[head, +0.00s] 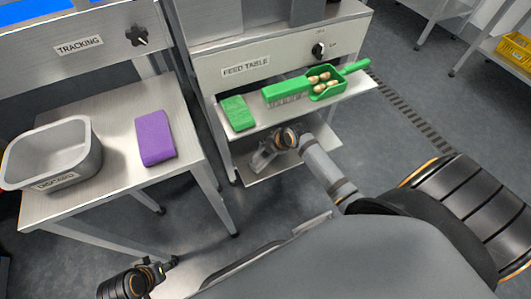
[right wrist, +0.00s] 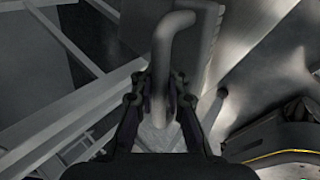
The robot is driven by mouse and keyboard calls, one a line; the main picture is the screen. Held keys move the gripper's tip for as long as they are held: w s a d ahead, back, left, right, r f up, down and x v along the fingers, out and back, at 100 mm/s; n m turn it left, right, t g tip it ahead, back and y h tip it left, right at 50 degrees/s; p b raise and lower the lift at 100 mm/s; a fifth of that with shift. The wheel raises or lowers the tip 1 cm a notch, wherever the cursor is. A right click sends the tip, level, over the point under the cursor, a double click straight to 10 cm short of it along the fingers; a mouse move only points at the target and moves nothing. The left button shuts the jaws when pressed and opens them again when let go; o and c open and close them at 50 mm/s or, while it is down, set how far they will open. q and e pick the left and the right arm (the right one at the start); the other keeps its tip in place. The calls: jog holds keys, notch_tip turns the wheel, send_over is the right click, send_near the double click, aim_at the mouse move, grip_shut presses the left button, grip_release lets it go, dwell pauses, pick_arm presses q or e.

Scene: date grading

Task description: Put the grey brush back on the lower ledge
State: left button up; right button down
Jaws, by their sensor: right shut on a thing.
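The grey brush (right wrist: 161,52) shows in the right wrist view as a pale grey curved handle, with a darker grey part beyond it. My right gripper (right wrist: 165,90) is shut on the handle. In the head view my right gripper (head: 264,157) is down at the lower ledge (head: 318,151) of the feed table, below the upper ledge. The brush is hard to make out there, and I cannot tell whether it touches the ledge. My left gripper (head: 172,263) is low at the bottom left, small and dark; its opening is unclear.
The upper ledge holds a green block (head: 238,113), a green brush (head: 285,90) and a green scoop (head: 327,88) with several dates. At left, the tracking table (head: 110,115) carries a purple block (head: 155,138) and a grey discard bin (head: 82,160). Open floor lies between the tables.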

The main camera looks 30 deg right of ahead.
aim_at(266, 153)
jog(key=shift+w+f, duration=0.3)
jog(key=shift+w+d+f, duration=0.1)
jog(key=shift+w+f, duration=0.05)
jog(key=shift+f, duration=0.05)
notch_tip(266, 153, down, 3)
jog(key=shift+r+b, duration=0.1)
jog(key=shift+b, duration=0.9)
jog(key=shift+w+f, duration=0.1)
jog(key=shift+f, duration=0.2)
pick_arm(q)
jog(key=shift+w+d+f+t, duration=0.2)
jog(key=shift+f+t, duration=0.15)
jog(key=shift+f, duration=0.25)
jog(key=shift+w+d+f+t, duration=0.1)
jog(key=shift+d+f+t, duration=0.1)
jog(key=shift+f+t, duration=0.25)
pick_arm(e)
jog(key=shift+r, duration=0.1)
pick_arm(q)
jog(key=shift+f, duration=0.15)
pick_arm(e)
jog(key=shift+f, duration=0.2)
jog(key=c, duration=1.4)
grip_release()
jog(key=shift+o, duration=0.2)
jog(key=shift+r, duration=0.1)
